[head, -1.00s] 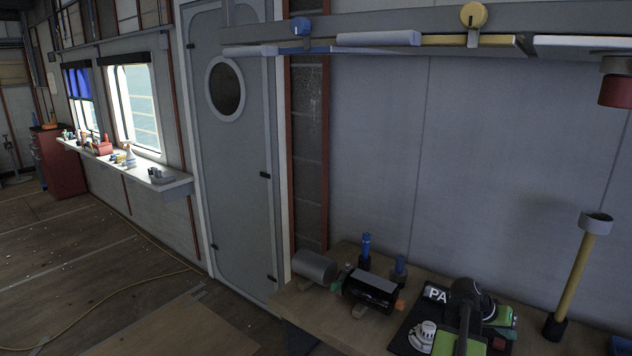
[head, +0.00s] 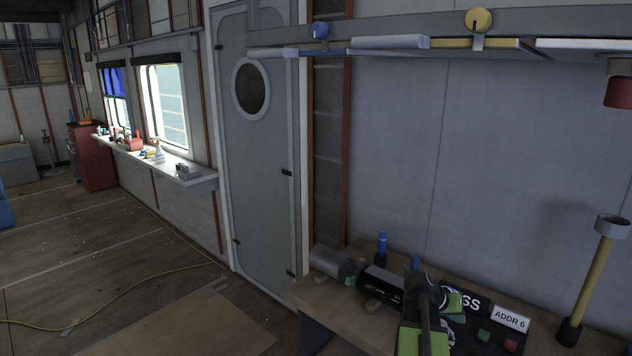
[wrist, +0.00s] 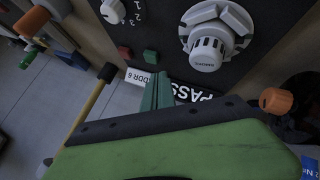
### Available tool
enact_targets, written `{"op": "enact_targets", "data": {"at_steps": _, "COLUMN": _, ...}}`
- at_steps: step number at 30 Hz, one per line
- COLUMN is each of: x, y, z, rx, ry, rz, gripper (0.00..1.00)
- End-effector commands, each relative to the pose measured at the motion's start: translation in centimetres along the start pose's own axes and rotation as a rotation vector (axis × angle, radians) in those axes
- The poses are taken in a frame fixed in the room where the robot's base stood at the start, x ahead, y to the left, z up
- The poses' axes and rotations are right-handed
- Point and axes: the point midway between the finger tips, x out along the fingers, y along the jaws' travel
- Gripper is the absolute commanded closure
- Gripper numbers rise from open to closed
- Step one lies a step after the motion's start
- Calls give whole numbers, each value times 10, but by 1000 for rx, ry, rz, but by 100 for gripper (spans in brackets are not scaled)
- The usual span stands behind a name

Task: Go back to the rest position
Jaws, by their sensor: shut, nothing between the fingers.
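My gripper (wrist: 155,82) shows in the wrist view as a narrow pair of green fingers, together and holding nothing. In the head view its green part (head: 455,301) is beside my dark arm, over the bench at the lower right. A black panel (wrist: 135,58) lies under it, with a white knob (wrist: 207,53), a red button, a green button (wrist: 150,57) and a PASS sign (wrist: 192,94). The fingers overlap the panel's lower edge in the wrist view; I cannot tell whether they touch it. My arm hides part of the panel in the head view.
The wooden bench (head: 345,306) holds a grey cylinder (head: 331,261), a black cylinder (head: 381,287) and blue-topped items (head: 382,243). A yellow post (head: 590,280) stands at the right. A shelf rail (head: 390,44) runs overhead. The floor on the left is open, with a yellow cable (head: 130,300).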

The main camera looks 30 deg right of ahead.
Motion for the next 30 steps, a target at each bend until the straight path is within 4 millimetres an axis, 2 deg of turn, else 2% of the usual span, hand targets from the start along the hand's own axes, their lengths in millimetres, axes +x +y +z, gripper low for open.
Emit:
{"op": "enact_targets", "data": {"at_steps": 1, "x": -17, "y": -28, "z": -1, "rx": -29, "ry": 18, "rz": -31, "gripper": 100}}
{"op": "enact_targets", "data": {"at_steps": 4, "x": -59, "y": -94, "z": 6, "rx": -96, "ry": 46, "rz": -113, "gripper": 100}}
{"op": "enact_targets", "data": {"at_steps": 6, "x": -94, "y": -143, "z": 19, "rx": -154, "ry": 56, "rz": -181, "gripper": 100}}
{"op": "enact_targets", "data": {"at_steps": 8, "x": -126, "y": -183, "z": 35, "rx": -209, "ry": 59, "rz": -241, "gripper": 100}}
{"op": "enact_targets", "data": {"at_steps": 9, "x": -147, "y": -208, "z": 48, "rx": -249, "ry": 58, "rz": -281, "gripper": 100}}
{"op": "enact_targets", "data": {"at_steps": 11, "x": -179, "y": -243, "z": 72, "rx": -310, "ry": 51, "rz": -342, "gripper": 100}}
{"op": "enact_targets", "data": {"at_steps": 12, "x": -201, "y": -265, "z": 90, "rx": -356, "ry": 43, "rz": -382, "gripper": 100}}
{"op": "enact_targets", "data": {"at_steps": 14, "x": -233, "y": -294, "z": 120, "rx": -427, "ry": 27, "rz": -443, "gripper": 100}}
{"op": "enact_targets", "data": {"at_steps": 15, "x": -255, "y": -311, "z": 142, "rx": -478, "ry": 12, "rz": -484, "gripper": 100}}
{"op": "enact_targets", "data": {"at_steps": 19, "x": -315, "y": -347, "z": 217, "rx": -646, "ry": -56, "rz": -607, "gripper": 100}}
{"op": "enact_targets", "data": {"at_steps": 21, "x": -337, "y": -353, "z": 252, "rx": -727, "ry": -108, "rz": -665, "gripper": 100}}
{"op": "enact_targets", "data": {"at_steps": 24, "x": -350, "y": -345, "z": 288, "rx": -822, "ry": -211, "rz": -743, "gripper": 100}}
{"op": "enact_targets", "data": {"at_steps": 27, "x": -360, "y": -342, "z": 305, "rx": -898, "ry": -260, "rz": -781, "gripper": 100}}
{"op": "enact_targets", "data": {"at_steps": 30, "x": -360, "y": -342, "z": 305, "rx": -918, "ry": -256, "rz": -779, "gripper": 100}}
